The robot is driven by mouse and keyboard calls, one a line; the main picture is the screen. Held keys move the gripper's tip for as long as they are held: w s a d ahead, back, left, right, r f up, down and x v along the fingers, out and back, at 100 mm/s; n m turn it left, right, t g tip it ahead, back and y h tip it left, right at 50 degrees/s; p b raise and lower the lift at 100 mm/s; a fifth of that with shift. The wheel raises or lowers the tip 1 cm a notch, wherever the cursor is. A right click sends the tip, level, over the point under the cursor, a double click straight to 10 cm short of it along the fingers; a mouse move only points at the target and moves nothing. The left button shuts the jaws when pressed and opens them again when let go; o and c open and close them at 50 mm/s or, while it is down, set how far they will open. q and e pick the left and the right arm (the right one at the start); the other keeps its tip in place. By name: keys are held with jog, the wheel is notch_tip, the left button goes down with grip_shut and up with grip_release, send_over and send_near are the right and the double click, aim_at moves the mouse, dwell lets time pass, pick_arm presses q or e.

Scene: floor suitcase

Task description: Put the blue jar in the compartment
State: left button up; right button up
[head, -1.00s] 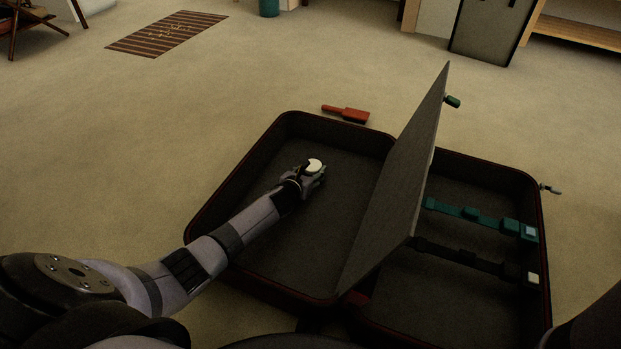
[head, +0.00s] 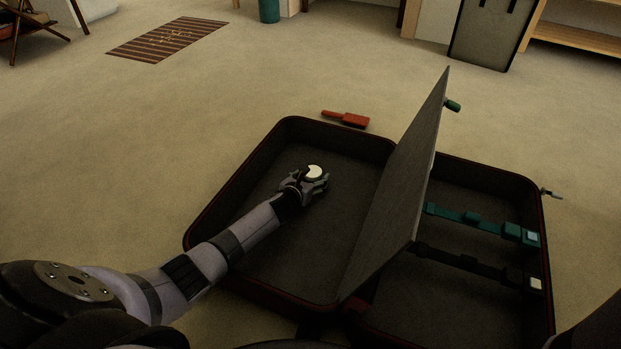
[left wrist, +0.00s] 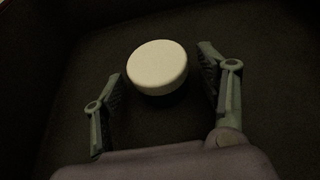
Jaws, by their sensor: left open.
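The jar shows as a round white lid (head: 314,172) in the head view, inside the left half of the open suitcase (head: 240,155), near its middle. In the left wrist view the lid (left wrist: 157,66) is seen from above, with a dark body just visible under it; the blue colour does not show clearly. My left gripper (head: 313,181) is open, its fingers on either side of the jar. My right gripper is out of view.
A grey divider panel (head: 402,190) stands tilted up between the suitcase halves. The right half holds a teal strap (head: 470,217) and a black strap (head: 465,260). A red brush-like object (head: 346,118) lies on the floor behind the suitcase.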

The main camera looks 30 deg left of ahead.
pick_arm(q)
jog(key=shift+r, duration=0.15)
jog(key=shift+r+p, duration=0.3)
jog(key=shift+p, duration=0.1)
jog(key=p+v, duration=0.7)
jog(key=v, duration=0.4)
jog(key=shift+f, duration=0.15)
jog(key=shift+s, duration=0.5)
jog(key=shift+r, duration=0.2)
